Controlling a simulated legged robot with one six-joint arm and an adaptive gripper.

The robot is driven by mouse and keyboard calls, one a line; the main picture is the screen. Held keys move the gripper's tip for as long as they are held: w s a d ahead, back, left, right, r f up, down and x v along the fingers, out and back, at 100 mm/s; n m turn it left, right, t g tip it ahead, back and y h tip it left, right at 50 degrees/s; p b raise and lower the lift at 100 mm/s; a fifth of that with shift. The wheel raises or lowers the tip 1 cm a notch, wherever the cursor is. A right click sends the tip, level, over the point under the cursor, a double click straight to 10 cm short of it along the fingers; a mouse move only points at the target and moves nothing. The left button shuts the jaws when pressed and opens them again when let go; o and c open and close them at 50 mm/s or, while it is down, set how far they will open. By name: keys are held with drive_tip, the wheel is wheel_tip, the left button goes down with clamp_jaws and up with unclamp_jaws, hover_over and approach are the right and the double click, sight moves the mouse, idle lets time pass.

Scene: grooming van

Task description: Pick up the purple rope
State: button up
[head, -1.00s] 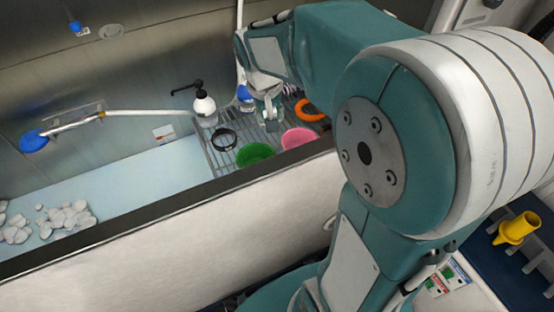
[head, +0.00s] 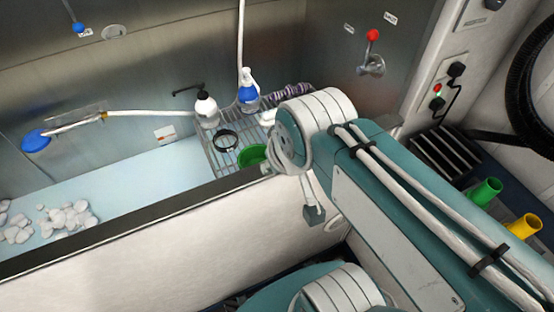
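The purple rope (head: 292,90) shows as a dark purple and pale striped coil. It lies at the back right of the wire rack (head: 222,165) inside the tub, to the right of the blue-and-white spray bottle (head: 247,92). Its lower right part is close to or behind my arm in the picture. My arm reaches in from the lower right, and its white-banded joint covers the right part of the rack. I cannot make out my gripper's fingers; they seem hidden behind my arm.
A white bottle with a black top (head: 206,110), a black ring (head: 226,140) and a green bowl (head: 252,155) stand on the rack. The tub's dark front rim (head: 130,217) crosses below. White stones (head: 70,217) lie at left. Green (head: 486,191) and yellow (head: 526,226) cups sit at right.

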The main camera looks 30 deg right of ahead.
drive_tip(key=o, duration=0.4)
drive_tip(key=shift+s, duration=0.15)
drive_tip(key=o, duration=0.4)
drive_tip(key=shift+w+r, duration=0.1)
drive_tip(key=shift+w, duration=0.1)
drive_tip(key=n+g+y, duration=0.1)
drive_tip(key=n+g, duration=0.5)
drive_tip(key=n, duration=1.2)
hover_over(272, 112)
drive_tip(key=f, duration=1)
drive_tip(key=d+f, duration=0.1)
drive_tip(key=f, duration=0.5)
drive_tip(key=shift+f, duration=0.1)
drive_tip(key=shift+w+f, duration=0.1)
drive_tip(key=shift+f, duration=0.5)
drive_tip(key=f, duration=0.3)
drive_tip(key=a+f, duration=0.1)
drive_tip(key=f, duration=0.6)
drive_tip(key=shift+a, duration=0.15)
